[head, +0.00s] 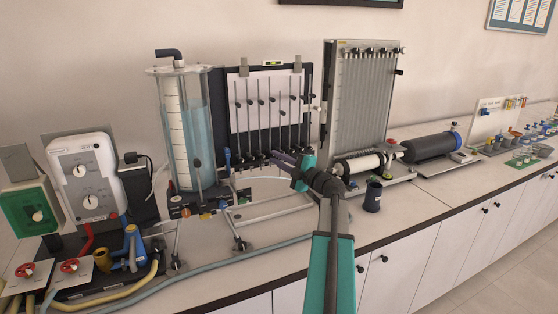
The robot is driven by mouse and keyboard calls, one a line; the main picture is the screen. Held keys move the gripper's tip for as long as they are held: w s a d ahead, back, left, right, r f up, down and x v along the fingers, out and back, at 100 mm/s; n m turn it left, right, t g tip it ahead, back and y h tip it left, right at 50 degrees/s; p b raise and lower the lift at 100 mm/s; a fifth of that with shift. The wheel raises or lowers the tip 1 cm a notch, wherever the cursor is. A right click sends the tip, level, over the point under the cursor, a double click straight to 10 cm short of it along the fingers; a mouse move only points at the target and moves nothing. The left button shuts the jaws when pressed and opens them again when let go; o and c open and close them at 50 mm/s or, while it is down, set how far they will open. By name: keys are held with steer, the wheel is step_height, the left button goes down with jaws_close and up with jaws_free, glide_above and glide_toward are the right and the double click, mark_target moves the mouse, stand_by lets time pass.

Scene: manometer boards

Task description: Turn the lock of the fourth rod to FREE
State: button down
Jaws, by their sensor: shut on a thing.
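The manometer board with the rods (262,110) stands at the back middle, a white sheet on a dark panel with several thin vertical rods in front. A row of small dark locks (248,162) runs along the foot of the rods. My gripper (274,155) reaches in from the lower right, its dark fingers shut on a small lock at the foot of the rods, about the fourth from the left. The fingers hide most of this lock, so its setting and any FREE marking cannot be read.
A water-filled clear cylinder (184,125) stands close left of the rods. A tall grey tube board (360,100) stands to the right. A dark cup (373,197) stands near the counter front. Bars and a hose (215,250) cross the bench below the rods.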

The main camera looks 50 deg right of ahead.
stand_by(0.4)
steer(key=c, duration=2)
jaws_free()
steer(key=shift+s+f+b, duration=0.2)
steer(key=shift+s+b, duration=0.4)
steer(key=shift+s, duration=1.7)
steer(key=shift+s+f+b, duration=0.25)
steer(key=shift+s+b, duration=0.35)
steer(key=shift+s, duration=1.7)
steer(key=shift+s+f+b, duration=0.2)
steer(key=shift+s+b, duration=0.4)
steer(key=shift+s, duration=1.7)
